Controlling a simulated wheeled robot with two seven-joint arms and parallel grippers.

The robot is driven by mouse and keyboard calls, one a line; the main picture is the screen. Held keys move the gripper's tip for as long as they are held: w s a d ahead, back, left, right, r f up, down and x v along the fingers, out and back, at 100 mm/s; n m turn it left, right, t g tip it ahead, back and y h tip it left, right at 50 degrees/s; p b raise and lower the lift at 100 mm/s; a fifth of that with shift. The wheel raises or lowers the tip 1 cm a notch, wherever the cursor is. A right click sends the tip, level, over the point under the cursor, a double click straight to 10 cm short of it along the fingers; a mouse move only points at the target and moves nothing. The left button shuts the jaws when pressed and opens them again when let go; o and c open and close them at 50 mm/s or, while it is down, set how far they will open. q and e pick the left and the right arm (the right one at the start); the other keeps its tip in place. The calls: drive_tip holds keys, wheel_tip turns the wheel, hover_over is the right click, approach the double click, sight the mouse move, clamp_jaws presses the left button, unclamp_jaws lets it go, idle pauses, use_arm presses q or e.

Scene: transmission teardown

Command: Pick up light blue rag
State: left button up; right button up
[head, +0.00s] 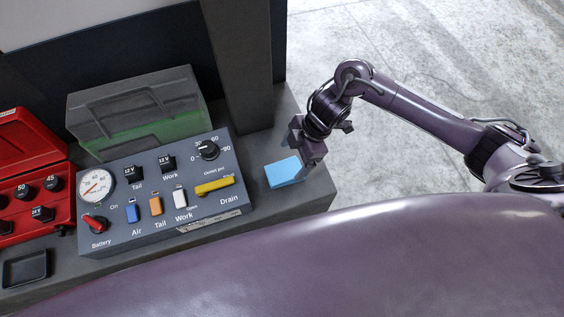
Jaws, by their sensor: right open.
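The light blue rag (284,173) lies flat and folded on the grey bench top, right of the control panel. My right gripper (309,164) is just above the right side of the rag, pointing down, and its jaws are open. It hides part of the rag's right edge. I cannot tell whether the fingers touch the rag. My left gripper is not in view.
The grey control panel (150,232) with switches and a yellow drain handle (215,186) stands left of the rag. Behind it is a grey-green case (140,105). A red box (30,165) and black tray (26,268) are far left. A dark post (238,60) rises behind.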

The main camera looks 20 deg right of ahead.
sight(287, 170)
drive_tip(key=x, duration=0.3)
drive_tip(key=shift+s+d+f, duration=0.1)
drive_tip(key=shift+s+f, duration=0.05)
drive_tip(key=shift+s, duration=0.1)
drive_tip(key=shift+x, duration=1.2)
drive_tip(key=shift+w+f, duration=0.15)
drive_tip(key=shift+f, duration=0.25)
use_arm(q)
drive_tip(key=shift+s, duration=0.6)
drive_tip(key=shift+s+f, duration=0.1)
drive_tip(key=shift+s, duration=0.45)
use_arm(e)
drive_tip(key=shift+f, duration=0.25)
